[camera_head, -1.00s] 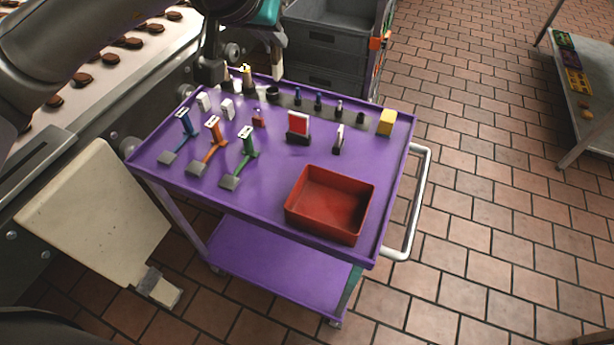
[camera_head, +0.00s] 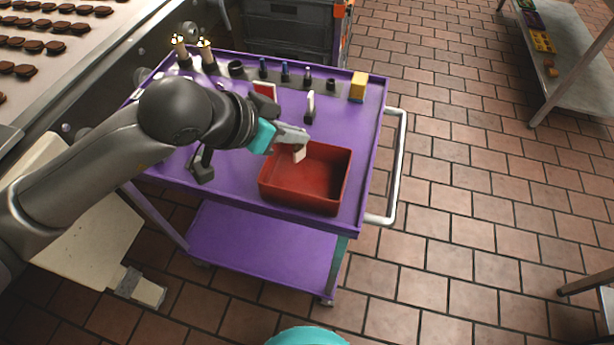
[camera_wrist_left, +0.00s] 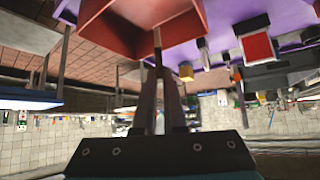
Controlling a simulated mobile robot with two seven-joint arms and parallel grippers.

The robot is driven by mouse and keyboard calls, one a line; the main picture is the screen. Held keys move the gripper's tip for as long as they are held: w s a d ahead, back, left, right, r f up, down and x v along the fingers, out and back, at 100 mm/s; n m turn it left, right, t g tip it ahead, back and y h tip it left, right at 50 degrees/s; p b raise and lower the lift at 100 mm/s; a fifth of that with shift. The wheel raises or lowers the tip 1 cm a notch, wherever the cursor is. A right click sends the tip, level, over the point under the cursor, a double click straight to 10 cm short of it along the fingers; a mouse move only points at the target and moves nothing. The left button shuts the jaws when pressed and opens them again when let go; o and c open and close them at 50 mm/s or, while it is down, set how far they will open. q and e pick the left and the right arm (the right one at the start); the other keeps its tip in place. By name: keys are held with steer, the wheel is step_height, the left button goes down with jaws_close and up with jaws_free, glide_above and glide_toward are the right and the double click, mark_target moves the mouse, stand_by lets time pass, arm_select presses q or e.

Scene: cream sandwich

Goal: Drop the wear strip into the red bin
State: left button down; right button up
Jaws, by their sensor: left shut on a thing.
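My left gripper (camera_head: 297,141) reaches in over the cart and is shut on a small whitish piece, the wear strip (camera_head: 299,154). The strip hangs below the fingertips at the back left part of the red bin (camera_head: 335,183), by its rim; I cannot tell its height above the floor of the bin. The bin is an open box with no contents visible. In the left wrist view the two fingers (camera_wrist_left: 160,75) are close together, with the red bin (camera_wrist_left: 185,35) beyond them. My right gripper is not in view.
The purple cart (camera_head: 362,150) carries a yellow block (camera_head: 358,87), a white upright piece in a dark base (camera_head: 310,107) and several small items along the back. My left arm hides the cart's left part. A metal handle (camera_head: 401,165) is on the right.

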arm_select(q)
steer(key=shift+f+b, duration=0.35)
steer(key=shift+f, duration=1)
steer(key=c, duration=0.9)
jaws_free()
steer(key=shift+p+v, duration=4.75)
steer(key=shift+v, duration=2.9)
